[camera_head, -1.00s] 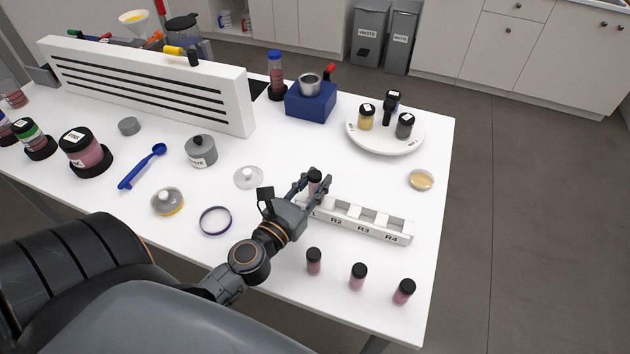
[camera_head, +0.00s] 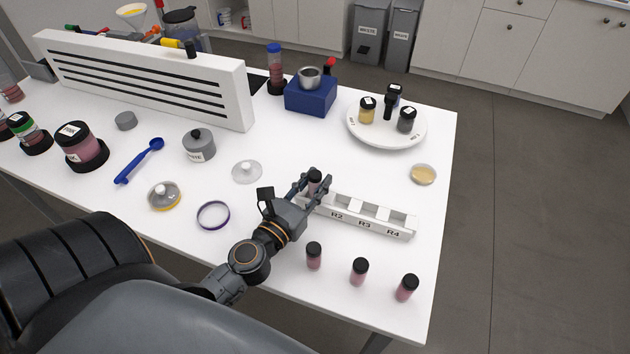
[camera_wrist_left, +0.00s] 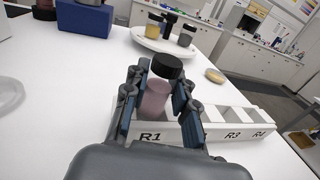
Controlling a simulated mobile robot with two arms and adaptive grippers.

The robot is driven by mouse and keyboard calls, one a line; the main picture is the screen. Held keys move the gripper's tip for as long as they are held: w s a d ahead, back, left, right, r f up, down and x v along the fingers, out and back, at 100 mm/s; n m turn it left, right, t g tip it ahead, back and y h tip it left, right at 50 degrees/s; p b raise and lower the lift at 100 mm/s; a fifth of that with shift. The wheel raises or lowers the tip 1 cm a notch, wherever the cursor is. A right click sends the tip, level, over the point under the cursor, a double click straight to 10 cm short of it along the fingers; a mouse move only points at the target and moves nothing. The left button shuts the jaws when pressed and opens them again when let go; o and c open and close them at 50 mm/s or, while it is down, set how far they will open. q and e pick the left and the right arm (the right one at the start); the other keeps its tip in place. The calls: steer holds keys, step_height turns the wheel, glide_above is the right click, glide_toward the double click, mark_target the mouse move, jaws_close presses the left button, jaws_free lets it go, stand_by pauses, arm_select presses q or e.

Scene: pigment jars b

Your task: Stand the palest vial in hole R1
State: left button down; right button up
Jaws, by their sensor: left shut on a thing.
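My left gripper (camera_head: 316,184) is shut on a black-capped vial (camera_head: 314,177) with pale pink contents. In the left wrist view the vial (camera_wrist_left: 157,91) stands nearly upright between the fingers (camera_wrist_left: 155,100), at the R1 end of the white rack (camera_wrist_left: 231,132). Its base is hidden behind the gripper, so I cannot tell how deep it sits in the hole. In the head view the rack (camera_head: 386,230) shows labels R2, R3 and R4; R1 is covered by my gripper. Three more black-capped pink vials, a left one (camera_head: 314,256), a middle one (camera_head: 359,271) and a right one (camera_head: 406,288), stand in front of the rack.
A round white tray (camera_head: 414,138) with small jars is behind the rack. A blue block (camera_head: 311,101) holds a metal cup. A clear lid (camera_head: 247,171), a purple ring (camera_head: 213,215) and a shallow dish (camera_head: 424,174) lie nearby. The table's right edge is close to the rack.

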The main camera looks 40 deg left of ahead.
mark_target(315, 174)
arm_select(q)
steer(key=shift+f+b, duration=0.9)
steer(key=shift+f, duration=0.15)
steer(key=c, duration=1)
jaws_free()
steer(key=shift+r, duration=0.1)
step_height(315, 174, up, 10)
steer(key=shift+f, duration=0.1)
